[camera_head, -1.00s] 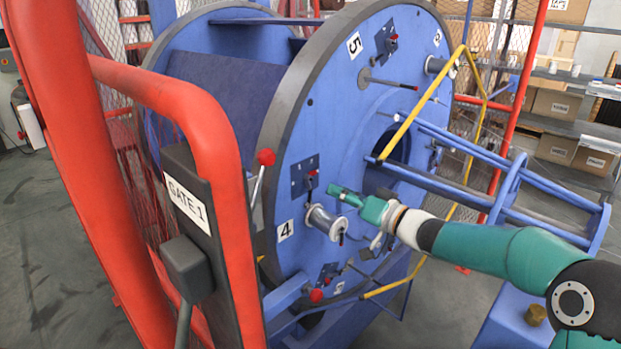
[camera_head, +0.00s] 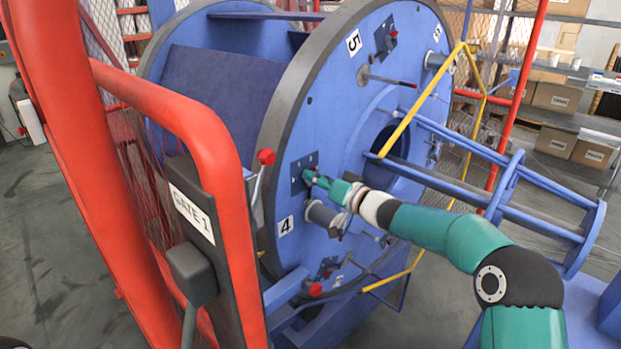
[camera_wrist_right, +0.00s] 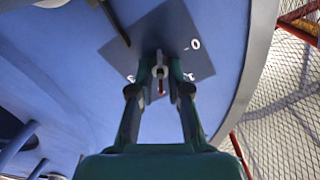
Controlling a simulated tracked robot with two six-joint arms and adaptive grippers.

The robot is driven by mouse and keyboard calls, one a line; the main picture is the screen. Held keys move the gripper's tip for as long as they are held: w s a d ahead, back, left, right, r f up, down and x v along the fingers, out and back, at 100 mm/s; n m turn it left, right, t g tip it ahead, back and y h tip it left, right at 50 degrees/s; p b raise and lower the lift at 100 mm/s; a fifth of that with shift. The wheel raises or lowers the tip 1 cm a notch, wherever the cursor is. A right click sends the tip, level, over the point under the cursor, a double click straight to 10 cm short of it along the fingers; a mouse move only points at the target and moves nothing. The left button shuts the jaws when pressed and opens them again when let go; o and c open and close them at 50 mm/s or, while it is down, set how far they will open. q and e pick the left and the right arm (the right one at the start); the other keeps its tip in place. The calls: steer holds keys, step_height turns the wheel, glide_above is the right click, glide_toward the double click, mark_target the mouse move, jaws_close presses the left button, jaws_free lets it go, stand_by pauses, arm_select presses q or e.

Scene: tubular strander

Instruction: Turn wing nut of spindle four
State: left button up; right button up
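Spindle four (camera_head: 322,214) is a grey cylinder sticking out of the blue disc, beside the label 4 (camera_head: 286,226). A small dark part (camera_head: 338,232) at its outer end may be the wing nut; its shape is too small to tell. My right gripper (camera_head: 308,176) is above spindle four, in front of a dark blue plate (camera_head: 297,184) on the disc. In the right wrist view its two fingers (camera_wrist_right: 160,76) stand slightly apart, either side of a small light and red lever on the plate (camera_wrist_right: 190,60). Contact with it is unclear. My left gripper is out of view.
A red gate frame (camera_head: 205,125) with a GATE 1 box stands left of the disc. A red-knobbed lever (camera_head: 265,158) is near the disc's edge. Yellow bars (camera_head: 410,115) and blue tubes (camera_head: 500,195) extend on the right. Shelves with boxes stand behind.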

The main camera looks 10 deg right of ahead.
jaws_close()
steer(key=shift+a, duration=0.5)
steer(key=shift+d, duration=0.35)
